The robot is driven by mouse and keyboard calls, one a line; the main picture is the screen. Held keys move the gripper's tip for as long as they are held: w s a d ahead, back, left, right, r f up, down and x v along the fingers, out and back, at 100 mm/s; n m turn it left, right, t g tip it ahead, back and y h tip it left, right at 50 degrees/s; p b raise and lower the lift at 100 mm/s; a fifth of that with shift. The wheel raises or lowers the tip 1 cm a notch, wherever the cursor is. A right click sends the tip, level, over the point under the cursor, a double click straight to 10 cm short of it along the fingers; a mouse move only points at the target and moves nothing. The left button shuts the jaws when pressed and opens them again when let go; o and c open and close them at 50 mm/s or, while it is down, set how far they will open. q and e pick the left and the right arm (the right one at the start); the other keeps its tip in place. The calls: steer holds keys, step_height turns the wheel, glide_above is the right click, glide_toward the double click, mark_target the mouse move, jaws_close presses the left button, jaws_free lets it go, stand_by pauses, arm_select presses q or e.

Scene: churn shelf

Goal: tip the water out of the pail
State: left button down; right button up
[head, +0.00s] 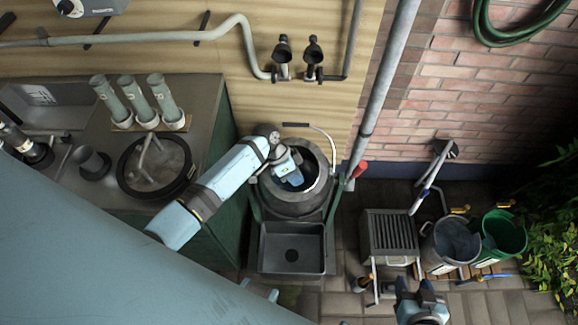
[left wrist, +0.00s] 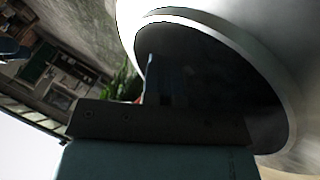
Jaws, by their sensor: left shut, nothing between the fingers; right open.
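A grey metal pail (head: 450,244) and a green pail (head: 504,234) stand side by side at the right in the head view. The grey one has a greyish inside; I cannot tell for sure which holds water. My left gripper (head: 294,177) is at the mouth of a grey metal churn (head: 297,203), shut and empty. In the left wrist view its dark fingers (left wrist: 165,80) show against the churn's dark round opening (left wrist: 215,85). My right gripper (head: 422,300) is open at the bottom of the head view, below the grey pail and apart from it; its fingertips are hard to make out.
A grey basin (head: 292,250) sits in front of the churn. A slatted drain box (head: 388,237) stands left of the pails. A brick wall (head: 480,95) and leafy plants (head: 555,235) bound the right.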

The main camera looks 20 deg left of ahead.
arm_select(q)
steer(key=shift+x, duration=1.4)
steer(key=shift+a, duration=0.1)
